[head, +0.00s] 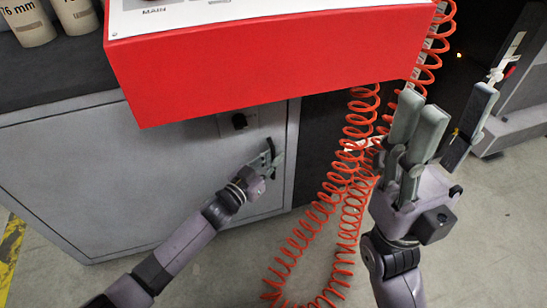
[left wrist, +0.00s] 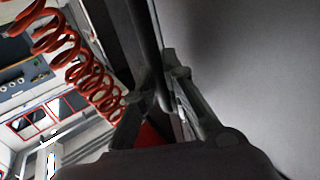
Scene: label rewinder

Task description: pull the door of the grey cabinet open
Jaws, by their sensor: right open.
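The grey cabinet's door (head: 120,180) is at the left of the head view, looking closed, its upper part hidden by a red box. A dark upright handle (head: 271,148) is near its right edge. In the left wrist view, the handle (left wrist: 157,60) is a dark bar passing between my fingertips, beside the pale door surface (left wrist: 260,70). My left gripper (head: 268,160) is at the handle, its fingers (left wrist: 158,78) closed in around the bar. My right gripper (head: 450,100) is open and empty, raised at the right, away from the door.
The red box (head: 270,65) overhangs the cabinet top. Orange coiled hoses (head: 345,190) hang between my two arms, close right of the cabinet. Bare floor (head: 215,275) lies in front.

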